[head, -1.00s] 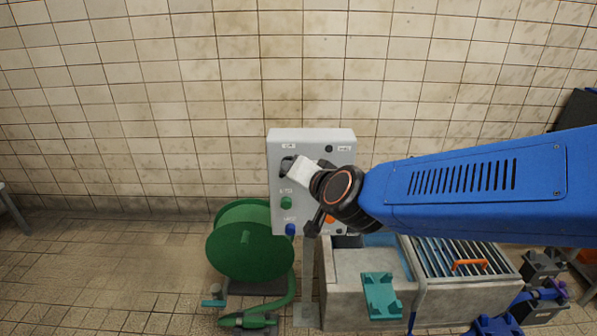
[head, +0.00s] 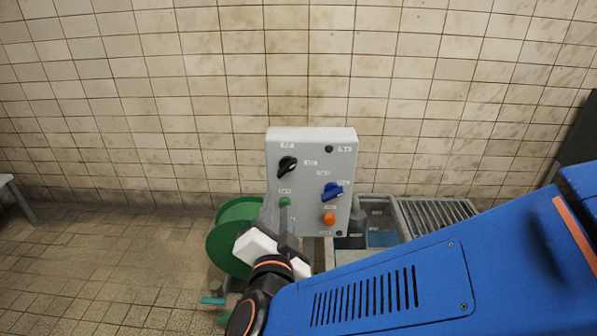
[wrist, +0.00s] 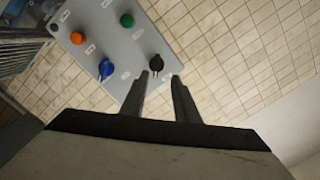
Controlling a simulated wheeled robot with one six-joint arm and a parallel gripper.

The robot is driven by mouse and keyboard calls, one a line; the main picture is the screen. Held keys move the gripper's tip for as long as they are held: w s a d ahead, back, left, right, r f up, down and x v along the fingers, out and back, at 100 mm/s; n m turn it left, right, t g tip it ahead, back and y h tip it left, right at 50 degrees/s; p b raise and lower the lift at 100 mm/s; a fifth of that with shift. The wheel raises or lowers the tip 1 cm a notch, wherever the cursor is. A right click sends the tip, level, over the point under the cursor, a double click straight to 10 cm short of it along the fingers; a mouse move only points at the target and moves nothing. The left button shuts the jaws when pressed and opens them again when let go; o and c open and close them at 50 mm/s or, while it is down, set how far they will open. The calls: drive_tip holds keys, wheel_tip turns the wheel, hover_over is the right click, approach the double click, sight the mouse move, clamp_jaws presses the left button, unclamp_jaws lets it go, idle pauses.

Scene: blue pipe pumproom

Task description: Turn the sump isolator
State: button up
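A grey control panel (head: 310,150) stands in front of the tiled wall. It carries a black rotary knob (head: 287,166) at upper left and a blue rotary knob (head: 332,191) at right. The labels are too small to read, so I cannot tell which knob is the sump isolator. My gripper (head: 276,204) is in front of the panel's lower left in the head view. In the wrist view, its two fingers (wrist: 159,78) are apart with nothing between them, and the black knob (wrist: 155,63) shows just beyond the tips. The blue knob (wrist: 105,71) is to the left.
A green button (head: 285,202) and an orange button (head: 329,219) are lower on the panel. A green hose reel (head: 225,245) stands below left, partly behind my gripper. A trough with a grating (head: 435,215) is at right.

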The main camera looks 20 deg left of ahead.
sight(286, 171)
drive_tip(key=shift+m+t+h, duration=0.3)
drive_tip(key=shift+t+h, duration=0.1)
drive_tip(key=x, duration=1.4)
drive_tip(key=shift+w+d+f, duration=0.15)
drive_tip(key=shift+w+d, duration=0.1)
drive_tip(key=shift+d, duration=0.1)
clamp_jaws()
